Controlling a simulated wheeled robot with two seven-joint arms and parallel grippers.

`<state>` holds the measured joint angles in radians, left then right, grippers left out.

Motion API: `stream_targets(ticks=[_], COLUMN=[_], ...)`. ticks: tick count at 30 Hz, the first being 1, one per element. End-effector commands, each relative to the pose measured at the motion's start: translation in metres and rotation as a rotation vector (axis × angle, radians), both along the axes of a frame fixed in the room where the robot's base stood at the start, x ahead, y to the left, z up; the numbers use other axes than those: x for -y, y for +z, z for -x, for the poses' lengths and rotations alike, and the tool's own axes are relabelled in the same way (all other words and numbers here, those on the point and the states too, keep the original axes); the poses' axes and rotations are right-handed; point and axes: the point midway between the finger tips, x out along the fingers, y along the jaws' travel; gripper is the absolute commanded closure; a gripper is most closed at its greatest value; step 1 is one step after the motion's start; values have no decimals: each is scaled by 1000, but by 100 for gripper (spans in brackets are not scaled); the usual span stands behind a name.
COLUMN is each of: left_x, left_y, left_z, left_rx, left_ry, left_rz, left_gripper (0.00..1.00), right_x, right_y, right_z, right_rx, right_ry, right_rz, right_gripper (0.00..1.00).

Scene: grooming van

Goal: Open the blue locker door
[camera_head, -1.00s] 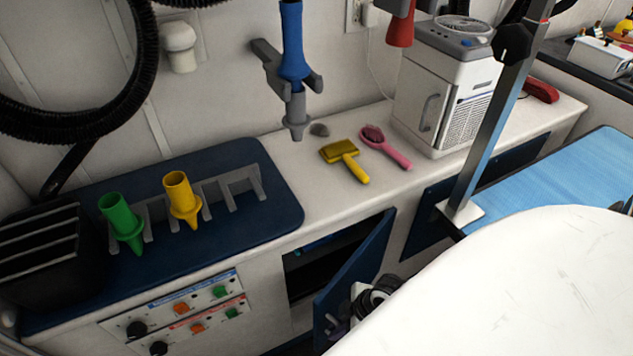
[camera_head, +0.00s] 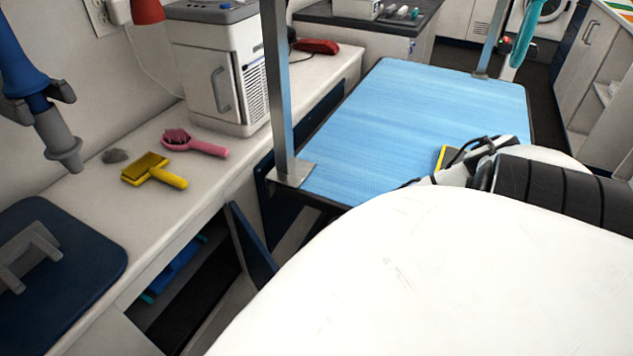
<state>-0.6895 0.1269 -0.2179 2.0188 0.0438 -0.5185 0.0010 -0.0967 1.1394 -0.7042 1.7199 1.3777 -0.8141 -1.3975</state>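The blue locker door (camera_head: 252,246) stands swung out from the counter front, and I see it nearly edge-on. Its locker (camera_head: 185,285) is open to view, with a blue item (camera_head: 175,268) inside. My white body part in front hides the door's lower portion. My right arm comes in from the right, with its white and black gripper (camera_head: 445,172) over the blue table, well away from the door. Its fingers are too hidden to read. My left gripper is not in view.
The blue-topped table (camera_head: 430,110) with a metal post (camera_head: 280,90) stands right of the locker. A yellow-edged dark object (camera_head: 448,157) lies by my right gripper. The counter holds a yellow brush (camera_head: 152,171), a pink brush (camera_head: 195,143) and a white machine (camera_head: 215,70).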

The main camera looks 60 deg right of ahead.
Motion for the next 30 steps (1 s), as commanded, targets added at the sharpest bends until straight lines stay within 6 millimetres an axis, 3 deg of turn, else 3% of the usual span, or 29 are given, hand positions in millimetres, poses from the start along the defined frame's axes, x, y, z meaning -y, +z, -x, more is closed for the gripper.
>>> stream_targets(ticks=[14, 15, 16, 30], left_x=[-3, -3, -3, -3], left_y=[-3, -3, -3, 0], left_z=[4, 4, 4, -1], left_rx=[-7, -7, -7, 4], left_ry=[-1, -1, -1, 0], left_rz=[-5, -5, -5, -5], left_gripper=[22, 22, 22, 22], right_x=[4, 4, 4, 3], right_y=[-1, -1, -1, 0], right_z=[0, 0, 0, -1], right_rx=[-4, -4, -4, -1], right_ry=[3, 3, 3, 4], right_rz=[3, 4, 4, 2], right_gripper=[100, 86, 83, 83])
